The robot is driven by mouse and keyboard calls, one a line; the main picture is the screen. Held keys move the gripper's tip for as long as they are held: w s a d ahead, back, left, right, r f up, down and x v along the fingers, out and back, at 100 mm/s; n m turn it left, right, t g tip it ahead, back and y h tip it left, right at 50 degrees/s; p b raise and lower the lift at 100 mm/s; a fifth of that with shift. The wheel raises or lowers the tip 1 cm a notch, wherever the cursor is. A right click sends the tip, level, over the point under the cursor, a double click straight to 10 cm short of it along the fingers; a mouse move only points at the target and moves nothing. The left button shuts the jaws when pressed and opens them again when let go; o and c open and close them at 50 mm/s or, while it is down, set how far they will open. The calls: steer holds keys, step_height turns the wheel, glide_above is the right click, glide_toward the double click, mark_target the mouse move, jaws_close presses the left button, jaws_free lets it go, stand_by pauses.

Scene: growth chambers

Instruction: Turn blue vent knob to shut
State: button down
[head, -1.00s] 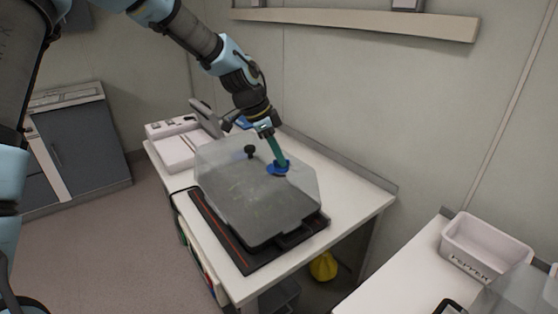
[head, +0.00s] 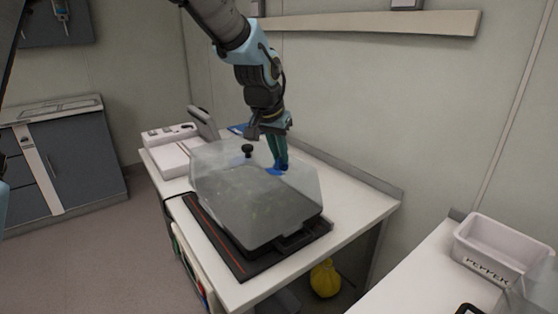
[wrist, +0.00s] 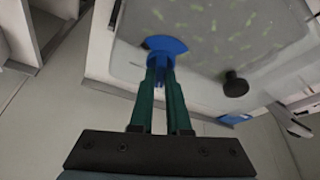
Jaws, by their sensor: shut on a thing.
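The blue vent knob (wrist: 165,46) sits on top of a clear-lidded growth chamber (head: 255,210) on the white bench. It also shows in the head view (head: 275,171), partly hidden by the fingers. My gripper (head: 278,163) has green fingers and reaches down onto the knob from above. In the wrist view my gripper (wrist: 160,72) is shut on the knob's upright blue grip, with a finger on each side. The knob's wider blue base shows beyond the fingertips. A black knob (head: 248,150) stands on the same lid, left of the blue one.
The chamber rests on a black mat (head: 214,243) with a red line. A white device (head: 172,146) stands behind it on the left. A wall shelf (head: 370,22) is above. A yellow bag (head: 325,279) is below.

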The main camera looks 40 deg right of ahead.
steer(key=shift+n+t+y+b, duration=0.5)
steer(key=shift+n+b, duration=0.4)
steer(key=shift+n, duration=1)
steer(key=c, duration=0.9)
jaws_free()
steer(key=shift+o, duration=0.2)
steer(key=b+v, duration=0.1)
steer(key=v, duration=0.9)
steer(key=shift+s+r+b, duration=0.25)
steer(key=shift+r+b, duration=0.05)
steer(key=shift+r, duration=0.05)
steer(key=shift+a, duration=0.15)
